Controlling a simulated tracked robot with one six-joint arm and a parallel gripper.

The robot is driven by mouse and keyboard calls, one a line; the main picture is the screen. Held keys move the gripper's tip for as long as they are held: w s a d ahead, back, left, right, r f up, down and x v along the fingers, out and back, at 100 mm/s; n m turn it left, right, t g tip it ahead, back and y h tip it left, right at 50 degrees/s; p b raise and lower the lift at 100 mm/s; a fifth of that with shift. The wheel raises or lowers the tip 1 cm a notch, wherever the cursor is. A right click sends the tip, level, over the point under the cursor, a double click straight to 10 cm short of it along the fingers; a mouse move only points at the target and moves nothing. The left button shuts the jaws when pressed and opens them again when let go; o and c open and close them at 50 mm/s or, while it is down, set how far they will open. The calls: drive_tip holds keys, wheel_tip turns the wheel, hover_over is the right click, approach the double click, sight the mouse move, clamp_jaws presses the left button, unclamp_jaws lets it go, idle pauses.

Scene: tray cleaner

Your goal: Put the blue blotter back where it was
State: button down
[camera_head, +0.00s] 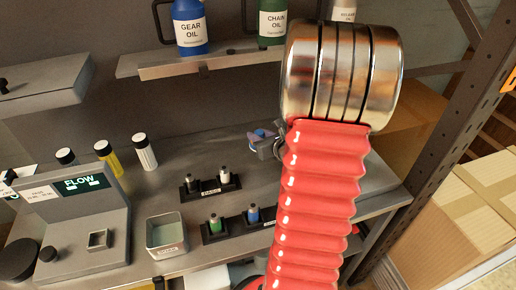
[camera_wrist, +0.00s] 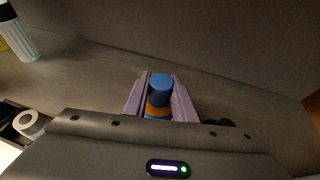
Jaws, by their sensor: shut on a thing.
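My gripper (camera_wrist: 160,101) has pale purple fingers and is shut on the blue blotter (camera_wrist: 159,86), a short blue cylinder with an orange band. In the wrist view the blotter sits between the fingers, its lower end hidden by my gripper's housing. In the head view my gripper (camera_head: 263,138) is small, above the back of the grey bench (camera_head: 330,200), and partly hidden by my red arm. A speck of blue shows at its fingers. I cannot tell how high the blotter is above the bench.
Dark racks hold small vials, among them a green vial (camera_head: 214,223) and a blue vial (camera_head: 253,214). A square grey tin (camera_head: 166,234) and a FLOW device (camera_head: 83,215) stand left. Several capped bottles (camera_head: 145,152) stand behind. A shelf (camera_head: 190,68) with oil bottles is above.

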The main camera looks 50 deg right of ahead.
drive_tip(key=shift+f, duration=0.6)
drive_tip(key=shift+f, duration=2.1)
drive_tip(key=c, duration=1.5)
unclamp_jaws()
drive_tip(key=shift+o, duration=0.2)
